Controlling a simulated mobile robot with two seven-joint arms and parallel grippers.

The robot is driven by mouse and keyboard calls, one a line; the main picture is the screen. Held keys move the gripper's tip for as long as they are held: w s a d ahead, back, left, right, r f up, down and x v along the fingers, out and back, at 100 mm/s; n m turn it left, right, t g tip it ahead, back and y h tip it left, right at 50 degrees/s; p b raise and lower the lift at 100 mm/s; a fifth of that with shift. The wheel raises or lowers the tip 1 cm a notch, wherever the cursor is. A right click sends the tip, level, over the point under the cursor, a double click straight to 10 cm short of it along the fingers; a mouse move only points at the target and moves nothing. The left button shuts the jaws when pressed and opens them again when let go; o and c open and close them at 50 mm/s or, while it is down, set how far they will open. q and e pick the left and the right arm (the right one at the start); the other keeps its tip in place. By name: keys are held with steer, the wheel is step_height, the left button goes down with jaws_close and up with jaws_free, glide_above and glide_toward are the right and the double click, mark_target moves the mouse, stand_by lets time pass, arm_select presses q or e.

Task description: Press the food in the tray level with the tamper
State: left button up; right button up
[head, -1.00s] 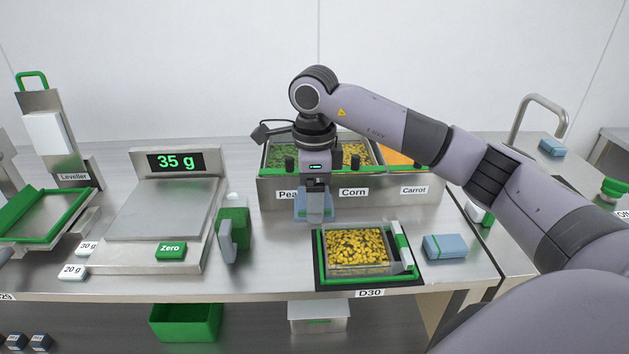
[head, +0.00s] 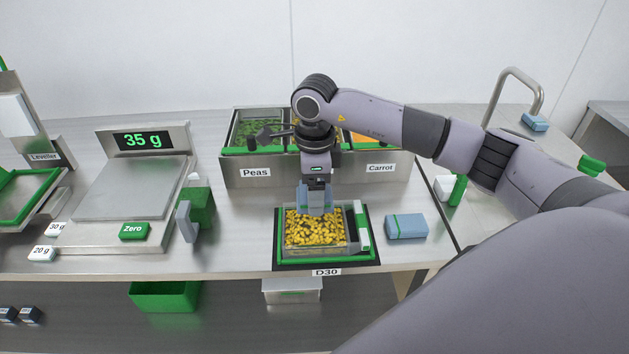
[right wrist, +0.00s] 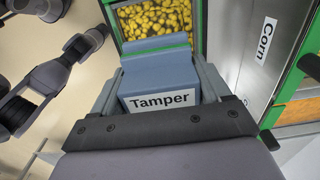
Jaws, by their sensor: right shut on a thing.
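The tray (head: 287,243) sits in the green-edged D30 holder (head: 372,240) and is filled with yellow corn (head: 308,231). My right gripper (head: 316,190) is upright over the back part of the tray. It is shut on the blue tamper (right wrist: 158,80), labelled "Tamper", which also shows in the head view (head: 315,203). The tamper's lower end is at or just above the corn; I cannot tell whether it touches. The corn behind it is partly hidden. My left gripper is not in view.
Bins marked Peas (head: 256,172) and Carrot stand behind the tray, with my arm in front of the middle one. A scale (head: 130,190) reading 35 g and a green holder (head: 199,205) are left. A blue block (head: 405,226) lies close right of the tray.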

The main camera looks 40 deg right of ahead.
steer(key=b, duration=0.4)
glide_above(315, 227)
steer(key=shift+f, duration=3)
steer(key=shift+f+b, duration=0.3)
steer(key=shift+b, duration=0.05)
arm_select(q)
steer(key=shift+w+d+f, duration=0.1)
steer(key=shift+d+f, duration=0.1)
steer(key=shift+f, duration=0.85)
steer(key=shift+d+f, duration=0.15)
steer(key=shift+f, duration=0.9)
arm_select(e)
steer(key=shift+f, duration=0.35)
arm_select(q)
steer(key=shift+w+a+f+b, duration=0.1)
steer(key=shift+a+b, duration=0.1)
steer(key=shift+b, duration=0.15)
arm_select(e)
steer(key=shift+f, duration=0.1)
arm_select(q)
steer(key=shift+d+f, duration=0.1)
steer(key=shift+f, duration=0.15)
arm_select(e)
steer(key=shift+f, duration=0.35)
steer(key=shift+r+p, duration=2.4)
steer(key=shift+r, duration=1.45)
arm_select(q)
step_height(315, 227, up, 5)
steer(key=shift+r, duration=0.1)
